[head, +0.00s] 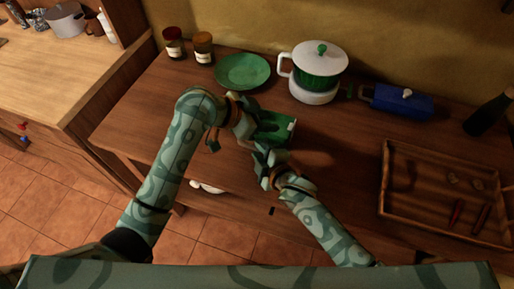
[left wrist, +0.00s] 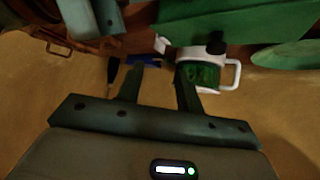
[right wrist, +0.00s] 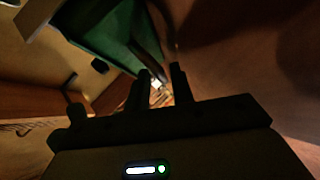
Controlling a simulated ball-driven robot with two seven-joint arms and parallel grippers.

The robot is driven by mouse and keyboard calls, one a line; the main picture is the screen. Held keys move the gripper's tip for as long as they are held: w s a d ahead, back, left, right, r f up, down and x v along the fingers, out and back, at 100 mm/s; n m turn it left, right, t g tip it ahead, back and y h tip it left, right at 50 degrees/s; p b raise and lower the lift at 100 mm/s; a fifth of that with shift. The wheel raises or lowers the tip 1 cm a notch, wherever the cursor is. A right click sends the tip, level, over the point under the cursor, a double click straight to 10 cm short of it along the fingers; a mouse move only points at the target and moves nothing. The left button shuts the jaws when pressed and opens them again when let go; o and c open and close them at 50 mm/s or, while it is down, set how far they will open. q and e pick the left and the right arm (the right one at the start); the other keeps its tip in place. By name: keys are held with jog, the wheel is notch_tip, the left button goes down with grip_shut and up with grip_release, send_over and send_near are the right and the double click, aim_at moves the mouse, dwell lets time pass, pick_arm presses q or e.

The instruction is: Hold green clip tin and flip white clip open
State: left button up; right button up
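The green clip tin (head: 277,127) stands on the wooden counter in the head view, right beside both grippers. Its green side also shows at the top of the left wrist view (left wrist: 225,22) and at the upper left of the right wrist view (right wrist: 105,35). My left gripper (head: 250,122) is at the tin's left end; its fingers (left wrist: 160,72) are apart with only background between them. My right gripper (head: 265,152) is at the tin's near side; its fingers (right wrist: 163,75) are apart. A small white bit (right wrist: 157,83) shows between them; I cannot tell whether it is the clip.
Behind the tin stand a green plate (head: 243,71), a white and green pot (head: 318,66), two jars (head: 203,48) and a blue box (head: 397,101). A wooden tray (head: 386,185) lies at the right. The counter between tin and tray is clear.

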jog(key=shift+x, duration=1)
jog(key=shift+c, duration=0.3)
